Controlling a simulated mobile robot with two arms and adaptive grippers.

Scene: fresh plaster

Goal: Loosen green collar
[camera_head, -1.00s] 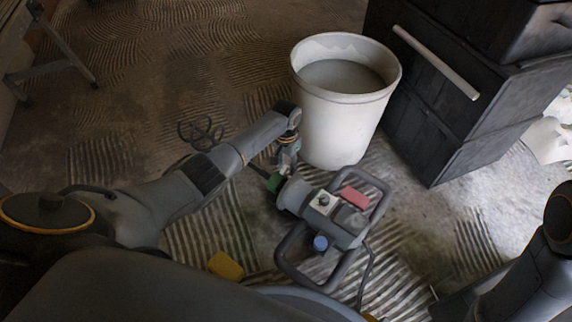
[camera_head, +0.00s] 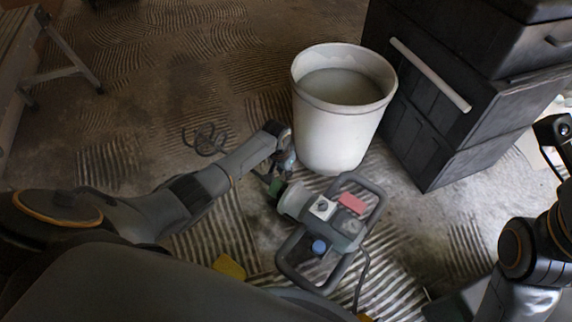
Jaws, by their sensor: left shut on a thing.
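A grey power mixer (camera_head: 335,228) with a looped handle frame, a red switch and a blue knob lies in the middle foreground. Its green collar (camera_head: 276,188) is at the mixer's left end, partly hidden. My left gripper (camera_head: 272,180) is shut on the green collar; its fingertips are small and dark here. A wire paddle (camera_head: 205,139) lies on the floor beyond my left arm, and the shaft between it and the collar is mostly hidden. My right gripper (camera_head: 553,138) is at the right edge, apart from the mixer, its fingers unclear.
A white bucket (camera_head: 335,128) of pale liquid stands just behind the mixer. Stacked black boxes (camera_head: 435,120) with a light handle bar stand at the right back. A yellow object (camera_head: 229,267) lies at the front. A trestle leg (camera_head: 66,75) stands far left. The floor at left back is open.

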